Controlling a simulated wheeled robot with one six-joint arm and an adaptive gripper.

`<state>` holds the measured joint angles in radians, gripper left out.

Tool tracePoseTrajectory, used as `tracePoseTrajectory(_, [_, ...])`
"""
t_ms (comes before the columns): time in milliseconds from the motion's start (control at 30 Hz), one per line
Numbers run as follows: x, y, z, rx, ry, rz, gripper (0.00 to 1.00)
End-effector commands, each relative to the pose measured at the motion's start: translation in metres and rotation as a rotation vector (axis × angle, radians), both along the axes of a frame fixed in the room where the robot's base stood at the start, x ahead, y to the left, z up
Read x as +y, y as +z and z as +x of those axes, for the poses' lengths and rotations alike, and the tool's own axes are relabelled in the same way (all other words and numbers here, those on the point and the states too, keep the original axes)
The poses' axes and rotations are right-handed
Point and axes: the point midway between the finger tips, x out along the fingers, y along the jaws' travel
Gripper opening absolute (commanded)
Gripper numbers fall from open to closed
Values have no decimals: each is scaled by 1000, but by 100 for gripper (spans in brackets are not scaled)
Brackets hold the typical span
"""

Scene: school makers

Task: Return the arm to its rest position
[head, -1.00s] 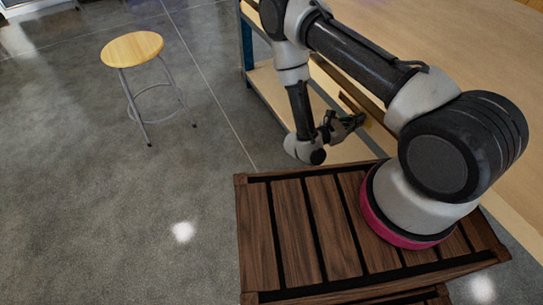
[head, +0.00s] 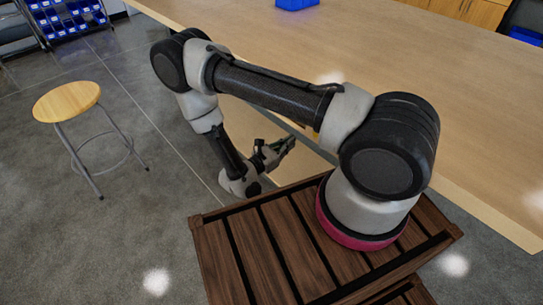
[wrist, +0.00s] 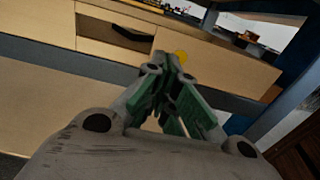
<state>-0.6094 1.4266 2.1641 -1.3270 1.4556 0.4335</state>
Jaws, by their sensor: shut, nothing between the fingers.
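My gripper (head: 288,144) is at the end of my folded arm, low beside the long wooden workbench (head: 400,70) and just past the dark slatted wooden top of my base. In the wrist view my gripper (wrist: 172,66) shows its green-sided fingers converging to closed tips with nothing between them. It points toward the side of the bench, where a wooden drawer front with a dark slot (wrist: 130,33) shows. In the head view the fingers are small and partly dark against the bench's lower shelf.
A round wooden stool (head: 67,101) stands on the grey floor at the left. A rack of blue bins (head: 70,18) is at the far left. A blue bin (head: 296,4) sits on the bench top. A blue bench post (wrist: 285,62) stands close at right in the wrist view. The floor between stool and base is clear.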

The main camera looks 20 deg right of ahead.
Motion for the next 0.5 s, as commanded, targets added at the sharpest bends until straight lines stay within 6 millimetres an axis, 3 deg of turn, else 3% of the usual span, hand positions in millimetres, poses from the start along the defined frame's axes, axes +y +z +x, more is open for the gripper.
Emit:
tracePoseTrajectory(200, [40, 0, -14, -1, 5, 1, 0])
tracePoseTrajectory(500, [56, 0, -20, 1, 1, 1, 0])
